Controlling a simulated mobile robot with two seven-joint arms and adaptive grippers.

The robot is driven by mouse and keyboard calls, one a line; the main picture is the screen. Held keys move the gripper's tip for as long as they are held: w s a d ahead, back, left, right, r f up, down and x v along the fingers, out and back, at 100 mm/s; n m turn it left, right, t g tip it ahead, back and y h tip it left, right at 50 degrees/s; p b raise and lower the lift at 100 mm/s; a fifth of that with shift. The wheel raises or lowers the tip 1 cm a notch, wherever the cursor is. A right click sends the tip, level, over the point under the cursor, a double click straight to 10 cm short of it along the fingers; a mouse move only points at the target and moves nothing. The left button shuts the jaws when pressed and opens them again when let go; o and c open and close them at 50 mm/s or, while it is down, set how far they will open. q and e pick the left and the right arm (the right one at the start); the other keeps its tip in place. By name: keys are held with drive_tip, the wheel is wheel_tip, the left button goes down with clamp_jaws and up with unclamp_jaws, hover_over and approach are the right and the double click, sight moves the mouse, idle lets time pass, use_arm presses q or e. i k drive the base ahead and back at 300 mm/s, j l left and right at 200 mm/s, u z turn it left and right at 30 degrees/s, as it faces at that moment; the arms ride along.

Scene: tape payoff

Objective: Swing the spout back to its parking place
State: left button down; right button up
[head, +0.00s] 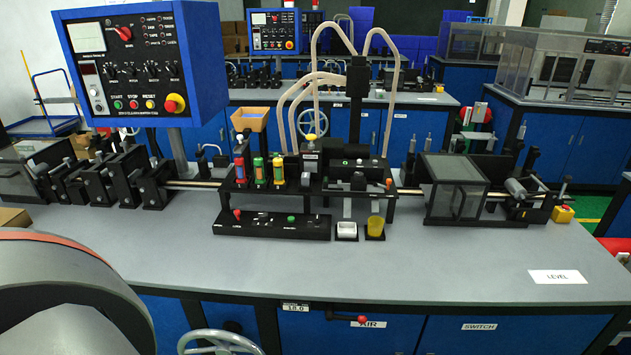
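I cannot make out the spout for certain. A small dark arm-like part (358,182) sits on the black station (300,186) in the middle of the bench, above a white cup (346,230) and a yellow cup (376,228); it may be the spout. A tan funnel-shaped hopper (250,117) stands at the back left of the station. No parking place can be told apart.
A blue control panel (140,62) stands over the left of the bench (430,265). Black roller blocks (120,178) stand left, a clear-covered box (454,188) right. Pale hoses (318,75) arch behind the station. A switch strip (270,224) lies in front. The front right bench top is mostly clear.

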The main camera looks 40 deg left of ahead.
sight(239, 147)
drive_tip(key=u, duration=1.6)
drive_tip(key=i+j+z, duration=0.35)
drive_tip(key=j, duration=0.25)
drive_tip(key=j+z, duration=0.2)
drive_tip(key=i+j, duration=0.05)
drive_tip(key=j, duration=0.05)
